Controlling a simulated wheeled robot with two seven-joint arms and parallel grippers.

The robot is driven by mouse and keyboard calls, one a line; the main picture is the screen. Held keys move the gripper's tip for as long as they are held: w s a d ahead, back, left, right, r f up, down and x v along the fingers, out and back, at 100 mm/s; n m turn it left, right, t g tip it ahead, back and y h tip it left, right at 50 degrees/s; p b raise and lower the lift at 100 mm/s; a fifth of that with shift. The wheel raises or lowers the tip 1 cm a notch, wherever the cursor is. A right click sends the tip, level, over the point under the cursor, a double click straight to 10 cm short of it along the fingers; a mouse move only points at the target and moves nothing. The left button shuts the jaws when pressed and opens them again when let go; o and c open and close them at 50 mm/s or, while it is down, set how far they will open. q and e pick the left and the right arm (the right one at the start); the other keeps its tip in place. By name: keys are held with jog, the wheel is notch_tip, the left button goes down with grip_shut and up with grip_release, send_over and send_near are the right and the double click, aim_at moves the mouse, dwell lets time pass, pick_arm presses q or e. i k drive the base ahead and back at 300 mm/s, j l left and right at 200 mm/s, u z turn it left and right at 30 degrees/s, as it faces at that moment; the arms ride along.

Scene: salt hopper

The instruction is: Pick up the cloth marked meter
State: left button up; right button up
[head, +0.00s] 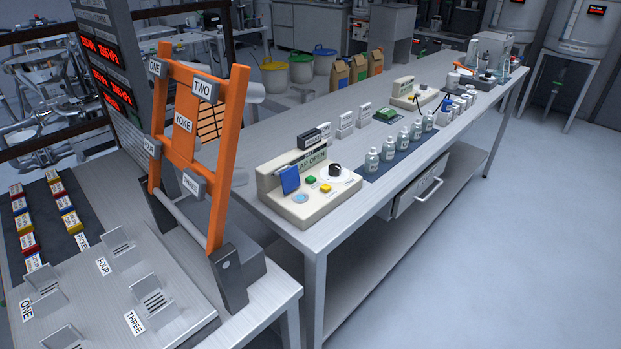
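A cream bench meter (312,195) stands at the near end of the long grey bench. Its display reads "AP OPEN", with the first part hidden. A small blue piece (290,180), possibly a cloth, rests against the left of its front face; I can read no marking on it. A black knob, a yellow button, green buttons and a light blue round spot show on the meter. A second cream meter (409,93) stands farther back on the same bench. Neither of my grippers is in view.
An orange frame labelled YOKE (183,122) rises at the left over a grey table with numbered slots (152,298). Several clear bottles (388,147) stand on a dark mat right of the near meter. Small labelled boxes (345,125) stand behind. Open floor (500,260) lies at the right.

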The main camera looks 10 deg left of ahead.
aim_at(386, 114)
jog(key=i+l+z, duration=0.6)
jog(key=i, duration=0.2)
jog(key=i+l+z, duration=0.15)
jog(key=i+z, duration=0.5)
jog(key=i, duration=0.2)
jog(key=i+u, duration=0.25)
jog(key=i+l+u, duration=0.25)
jog(key=i, duration=0.2)
jog(key=i+l+u, duration=0.25)
jog(key=i+j, duration=0.05)
jog(key=i, duration=0.1)
